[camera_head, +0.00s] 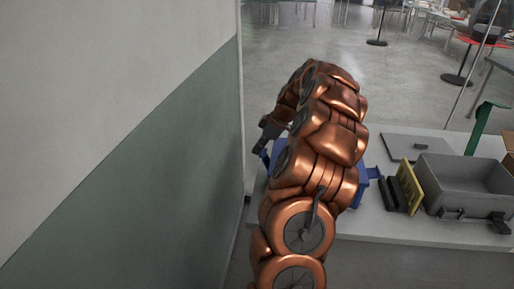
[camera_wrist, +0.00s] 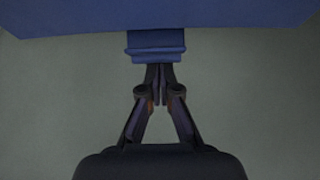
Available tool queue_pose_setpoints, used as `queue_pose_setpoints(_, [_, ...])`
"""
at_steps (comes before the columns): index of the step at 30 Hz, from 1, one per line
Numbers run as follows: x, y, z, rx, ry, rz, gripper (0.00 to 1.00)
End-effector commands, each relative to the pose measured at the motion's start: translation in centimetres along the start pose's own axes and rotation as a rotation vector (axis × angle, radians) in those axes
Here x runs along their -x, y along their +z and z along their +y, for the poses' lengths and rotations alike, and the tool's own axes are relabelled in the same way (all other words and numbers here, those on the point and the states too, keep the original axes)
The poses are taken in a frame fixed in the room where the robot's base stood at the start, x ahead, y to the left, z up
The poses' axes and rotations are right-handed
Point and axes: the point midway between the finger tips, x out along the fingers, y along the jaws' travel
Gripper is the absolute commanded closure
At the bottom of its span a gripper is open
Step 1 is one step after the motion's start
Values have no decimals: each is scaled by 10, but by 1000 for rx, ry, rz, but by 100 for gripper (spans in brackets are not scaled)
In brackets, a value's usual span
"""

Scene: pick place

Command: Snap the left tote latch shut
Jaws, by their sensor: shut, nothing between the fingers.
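A blue tote (camera_head: 361,190) stands on a low pale platform, mostly hidden behind my arm in the head view. In the wrist view, its blue wall or rim (camera_wrist: 70,18) crosses the top. A blue latch tab (camera_wrist: 156,42) juts from it toward my gripper. My gripper (camera_wrist: 159,73) is shut and empty, its fingertips at the tab's lower edge. I cannot tell whether they touch it. In the head view, my gripper (camera_head: 264,148) is at the blue tote's left side, partly hidden. Whether the latch is fully closed cannot be told.
An open grey tote (camera_head: 455,196) with dark latches stands at right on the platform (camera_head: 400,224). Beside it are a yellow piece (camera_head: 409,186), dark blocks (camera_head: 389,193) and a flat grey lid (camera_head: 405,147). A wall (camera_head: 190,185) rises close at left.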

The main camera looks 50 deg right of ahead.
Motion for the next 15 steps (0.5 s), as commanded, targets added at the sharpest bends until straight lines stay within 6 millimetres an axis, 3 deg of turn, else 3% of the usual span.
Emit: queue_pose_setpoints(15, [6,11,1,-1,3,177,100])
